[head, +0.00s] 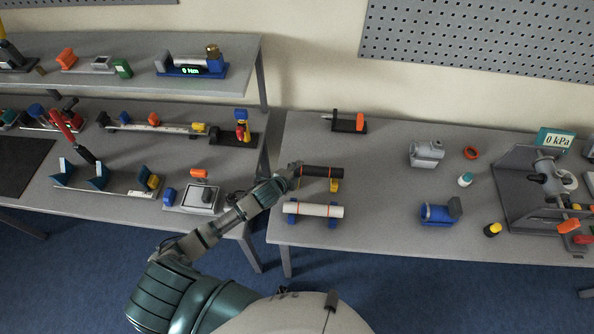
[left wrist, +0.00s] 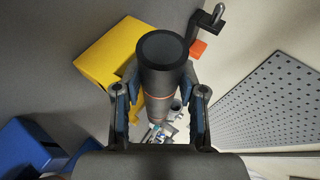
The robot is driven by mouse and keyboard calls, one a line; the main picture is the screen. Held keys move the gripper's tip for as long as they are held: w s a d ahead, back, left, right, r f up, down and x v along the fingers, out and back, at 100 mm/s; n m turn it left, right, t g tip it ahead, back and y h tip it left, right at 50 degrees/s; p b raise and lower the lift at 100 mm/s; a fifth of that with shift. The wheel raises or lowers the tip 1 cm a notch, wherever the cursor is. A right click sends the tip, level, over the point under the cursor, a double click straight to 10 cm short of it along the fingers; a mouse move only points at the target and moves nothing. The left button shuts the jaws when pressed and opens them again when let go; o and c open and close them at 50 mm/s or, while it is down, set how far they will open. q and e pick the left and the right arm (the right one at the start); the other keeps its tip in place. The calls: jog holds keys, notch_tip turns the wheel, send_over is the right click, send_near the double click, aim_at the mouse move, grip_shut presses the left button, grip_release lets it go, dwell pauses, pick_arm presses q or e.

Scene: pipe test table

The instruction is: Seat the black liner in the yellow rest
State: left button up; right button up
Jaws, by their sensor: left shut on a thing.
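The black liner (head: 322,171) is a dark tube lying sideways, level or nearly so, near the left end of the right table. My left gripper (head: 293,170) is shut on its left end. In the left wrist view the liner (left wrist: 160,75) runs between the two fingers, its round dark end facing the camera. The yellow rest (head: 334,186) shows just below the liner's right part in the head view. In the left wrist view the yellow rest (left wrist: 106,52) is behind and left of the liner. I cannot tell whether they touch. My right gripper is not in view.
A white pipe (head: 318,210) lies on blue rests (head: 291,217) in front of the liner. A black fixture with an orange block (head: 361,122) stands behind it. Grey and blue fittings (head: 437,213) stand farther right. The table between is clear.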

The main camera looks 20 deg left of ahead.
pick_arm(q)
jog(key=shift+s+d+f, duration=0.15)
jog(key=shift+s+f, duration=0.3)
jog(key=shift+f, duration=0.4)
jog(key=o, duration=1)
jog(key=shift+o, duration=1.3)
jog(key=shift+s+r, duration=0.3)
jog(key=shift+s, duration=0.1)
jog(key=w+a+r+v, duration=0.1)
jog(key=v, duration=1)
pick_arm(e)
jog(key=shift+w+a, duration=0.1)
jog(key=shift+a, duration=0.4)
pick_arm(q)
jog(key=shift+d+r, duration=0.15)
jog(key=shift+r, duration=0.05)
